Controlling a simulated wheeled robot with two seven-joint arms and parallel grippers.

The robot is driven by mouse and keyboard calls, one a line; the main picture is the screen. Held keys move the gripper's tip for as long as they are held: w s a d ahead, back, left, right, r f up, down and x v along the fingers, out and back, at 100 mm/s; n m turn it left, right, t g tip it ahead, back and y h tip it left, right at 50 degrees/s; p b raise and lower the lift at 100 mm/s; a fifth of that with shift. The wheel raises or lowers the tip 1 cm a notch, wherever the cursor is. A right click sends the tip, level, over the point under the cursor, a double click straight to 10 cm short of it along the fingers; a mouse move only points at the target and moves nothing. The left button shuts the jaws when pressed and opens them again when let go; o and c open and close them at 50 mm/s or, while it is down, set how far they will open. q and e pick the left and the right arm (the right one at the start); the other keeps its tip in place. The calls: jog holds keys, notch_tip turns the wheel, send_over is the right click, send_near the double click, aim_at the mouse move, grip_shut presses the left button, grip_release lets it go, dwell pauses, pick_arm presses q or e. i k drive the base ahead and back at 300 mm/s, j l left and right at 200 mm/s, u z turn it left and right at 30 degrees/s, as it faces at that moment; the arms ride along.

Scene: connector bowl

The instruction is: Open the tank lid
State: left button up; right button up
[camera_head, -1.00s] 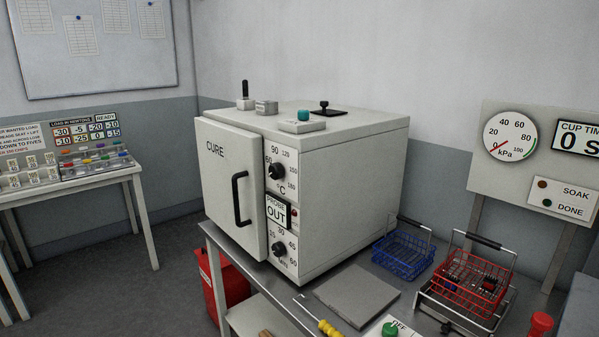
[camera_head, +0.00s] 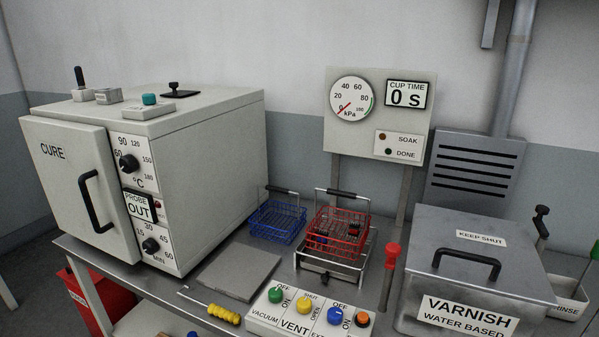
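The varnish tank (camera_head: 415,300) stands at the right of the bench, with a label reading "VARNISH WATER BASED". Its grey metal lid (camera_head: 500,250) lies flat on top and looks shut. A black bar handle (camera_head: 466,262) is fixed on the lid near its front edge, and a "KEEP SHUT" label sits behind the handle. Neither of my grippers shows in this view. Nothing touches the lid or its handle.
A control panel (camera_head: 283,309) with coloured knobs and a red-handled lever (camera_head: 391,262) stand left of the tank. Behind them are a red wire basket (camera_head: 337,236) and a blue one (camera_head: 277,222). The white cure oven (camera_head: 210,155) fills the left. A rinse container (camera_head: 566,300) is at the right.

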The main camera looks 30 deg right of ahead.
aim_at(492, 256)
jog(key=z, duration=1.85)
